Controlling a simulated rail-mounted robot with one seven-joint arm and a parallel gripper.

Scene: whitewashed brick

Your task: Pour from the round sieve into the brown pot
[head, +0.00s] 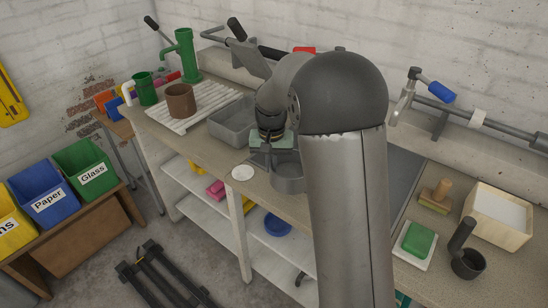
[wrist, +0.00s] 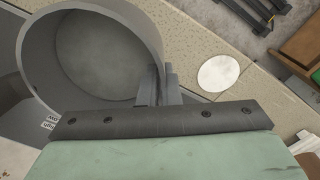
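The round sieve (head: 288,178) is a grey, round, open-topped vessel at the counter's front, partly hidden by my arm in the head view. In the wrist view the sieve (wrist: 105,55) fills the upper left, and it looks empty. My gripper (wrist: 160,85) has its narrow fingers on both sides of the sieve's near wall and looks closed on it. In the head view my gripper (head: 270,138) points down at the sieve's rim. I cannot tell whether the sieve is lifted. The brown pot (head: 181,101) stands upright on a white slatted rack, left of my gripper.
A grey rectangular basin (head: 232,122) lies between the white rack (head: 203,114) and the sieve. A white disc (head: 243,172) lies on the counter beside the sieve. A green mug (head: 145,88) and green pump (head: 186,55) stand beyond the pot. A green sponge (head: 419,238) lies at right.

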